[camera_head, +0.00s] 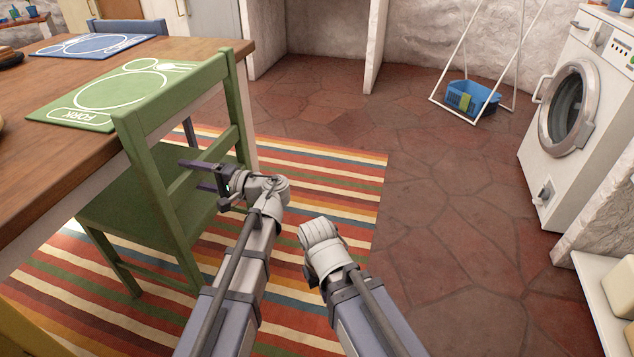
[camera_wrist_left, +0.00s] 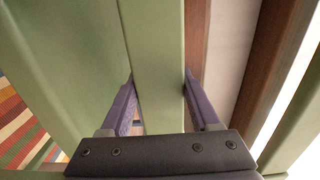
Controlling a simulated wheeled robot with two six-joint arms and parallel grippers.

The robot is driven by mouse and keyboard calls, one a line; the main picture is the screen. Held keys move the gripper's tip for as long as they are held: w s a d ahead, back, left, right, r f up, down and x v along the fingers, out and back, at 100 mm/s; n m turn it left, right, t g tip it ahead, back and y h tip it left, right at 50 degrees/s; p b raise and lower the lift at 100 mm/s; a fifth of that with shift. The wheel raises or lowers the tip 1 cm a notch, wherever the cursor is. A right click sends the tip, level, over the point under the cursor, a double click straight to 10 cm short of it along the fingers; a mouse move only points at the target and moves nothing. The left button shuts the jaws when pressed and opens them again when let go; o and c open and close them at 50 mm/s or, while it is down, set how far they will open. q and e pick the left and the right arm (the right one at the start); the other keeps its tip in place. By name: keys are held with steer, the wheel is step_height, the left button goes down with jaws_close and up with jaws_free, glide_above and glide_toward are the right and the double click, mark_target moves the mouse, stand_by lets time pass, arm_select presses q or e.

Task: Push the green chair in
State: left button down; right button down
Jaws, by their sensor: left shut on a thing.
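The green chair (camera_head: 170,208) stands upright at the wooden table (camera_head: 186,48), with its backrest on the side away from the table. I cannot tell how far its seat reaches under the tabletop. My left gripper (camera_head: 203,170) is at the backrest, shut on its lower slat. In the left wrist view the green slat (camera_wrist_left: 155,70) runs between the two purple fingers of the left gripper (camera_wrist_left: 160,95). My right arm is raised to the right of the left one; its gripper does not show.
A striped rug (camera_head: 330,175) lies under the chair. A green placemat (camera_head: 110,95) and a blue one (camera_head: 90,44) lie on the table. A blue basket (camera_head: 482,100) on a white frame and a washing machine (camera_head: 580,125) stand at the right. The tiled floor between is clear.

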arm_select(q)
steer(key=shift+c, duration=0.4)
jaws_free()
steer(key=shift+d, duration=0.15)
